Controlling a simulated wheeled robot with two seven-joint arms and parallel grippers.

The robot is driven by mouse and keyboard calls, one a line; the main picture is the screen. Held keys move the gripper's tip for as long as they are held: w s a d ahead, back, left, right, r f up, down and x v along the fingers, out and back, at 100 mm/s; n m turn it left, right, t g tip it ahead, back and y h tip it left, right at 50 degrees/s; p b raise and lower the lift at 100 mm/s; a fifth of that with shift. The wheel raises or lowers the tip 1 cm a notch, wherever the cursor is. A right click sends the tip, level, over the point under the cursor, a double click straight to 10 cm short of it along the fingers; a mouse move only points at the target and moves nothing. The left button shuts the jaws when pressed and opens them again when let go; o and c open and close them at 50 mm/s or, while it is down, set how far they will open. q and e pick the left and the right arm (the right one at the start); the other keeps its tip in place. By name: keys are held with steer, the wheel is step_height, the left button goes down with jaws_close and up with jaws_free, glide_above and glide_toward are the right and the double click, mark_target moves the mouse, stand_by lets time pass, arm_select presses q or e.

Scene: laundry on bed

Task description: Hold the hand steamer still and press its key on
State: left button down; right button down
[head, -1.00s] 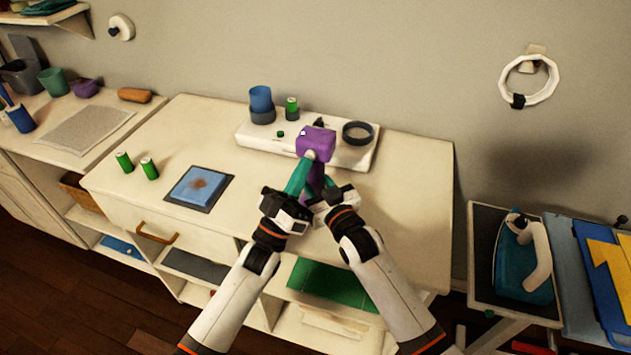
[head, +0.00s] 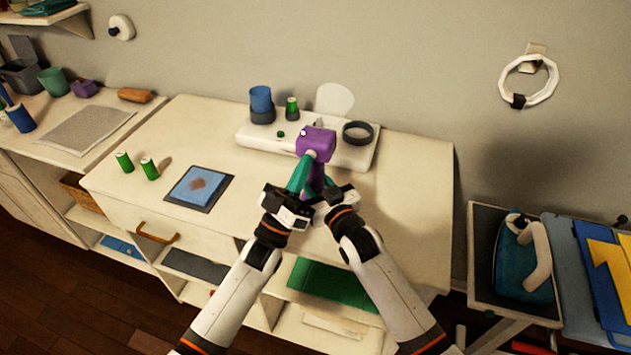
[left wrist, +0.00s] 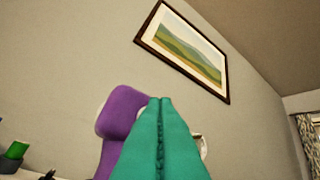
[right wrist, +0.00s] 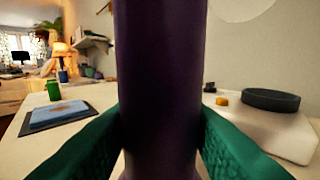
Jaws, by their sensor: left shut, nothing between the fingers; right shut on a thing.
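The purple hand steamer (head: 318,140) is held upright in front of the white stand board. My right gripper (right wrist: 160,118) is shut on its dark purple handle (right wrist: 158,60), one teal finger on each side. My left gripper (head: 309,160) is shut with nothing between its fingers. Its teal tips are up against or very near a pale knob just below the steamer's head; actual contact cannot be told. In the left wrist view the closed fingers (left wrist: 160,102) hide part of the purple head (left wrist: 120,112). A pale, see-through round puff (head: 334,98) shows behind the head.
The white board (head: 350,155) carries a dark ring (head: 358,132), a blue cup (head: 261,98) and a green spool (head: 292,107). An iron (head: 523,258) stands right, on a lower surface.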

arm_select(q)
steer(key=shift+s, duration=0.1)
stand_by(0.3)
steer(key=shift+s+a, duration=0.1)
steer(key=shift+s, duration=0.2)
steer(key=s+a, duration=0.2)
steer(key=s, duration=0.3)
steer(key=shift+s, duration=0.4)
arm_select(e)
steer(key=c, duration=0.8)
jaws_free()
steer(key=shift+c, duration=0.2)
